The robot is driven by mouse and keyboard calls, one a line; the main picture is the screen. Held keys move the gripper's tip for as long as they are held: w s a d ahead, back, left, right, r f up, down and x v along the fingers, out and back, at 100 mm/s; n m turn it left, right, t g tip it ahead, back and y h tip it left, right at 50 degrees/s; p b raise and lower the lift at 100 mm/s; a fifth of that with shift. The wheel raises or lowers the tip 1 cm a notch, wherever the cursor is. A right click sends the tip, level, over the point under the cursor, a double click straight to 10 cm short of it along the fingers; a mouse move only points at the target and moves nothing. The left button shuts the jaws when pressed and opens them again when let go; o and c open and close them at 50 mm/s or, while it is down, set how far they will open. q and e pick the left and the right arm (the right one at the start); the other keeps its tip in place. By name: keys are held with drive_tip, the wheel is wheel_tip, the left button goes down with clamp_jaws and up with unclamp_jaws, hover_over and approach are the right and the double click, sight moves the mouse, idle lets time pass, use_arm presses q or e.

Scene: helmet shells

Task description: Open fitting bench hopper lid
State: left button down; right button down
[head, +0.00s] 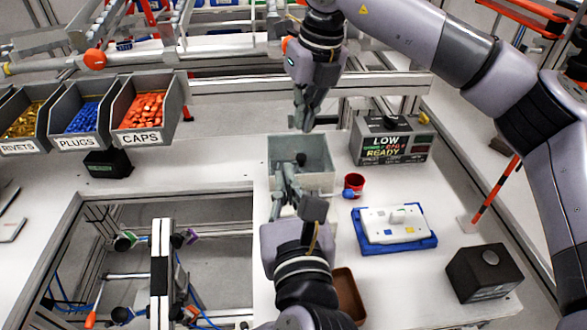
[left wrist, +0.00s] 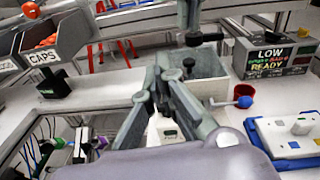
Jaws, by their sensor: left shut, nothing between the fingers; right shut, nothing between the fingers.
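The grey hopper (head: 318,180) stands on the white bench in the middle of the head view. A dark knob (head: 301,158) shows at its top; it also shows in the left wrist view (left wrist: 188,65). The lid's edges are hard to make out, so I cannot tell whether it is lifted. My left gripper (head: 279,172) is shut and empty, its fingers at the hopper's left side, hiding part of it. I cannot tell if they touch it. My right gripper (head: 303,122) is shut and empty, pointing down above the hopper's back edge.
A display box (head: 391,145) reading LOW and READY stands right of the hopper. A red cup (head: 354,181), a blue tray (head: 425,242) and a dark box (head: 488,272) lie on the right. A brown tray (head: 349,293) is in front. A bench opening (head: 225,215) lies left.

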use_arm(q)
drive_tip(key=w+d+f+m+g+h, duration=0.1)
drive_tip(key=w+f, duration=0.3)
drive_tip(key=w, duration=0.3)
drive_tip(key=shift+d, duration=0.35)
use_arm(e)
drive_tip(key=shift+s, duration=0.15)
use_arm(q)
drive_tip(key=shift+w, duration=0.1)
use_arm(e)
drive_tip(key=shift+r, duration=0.1)
idle(1.0)
drive_tip(key=c, duration=1.5)
unclamp_jaws()
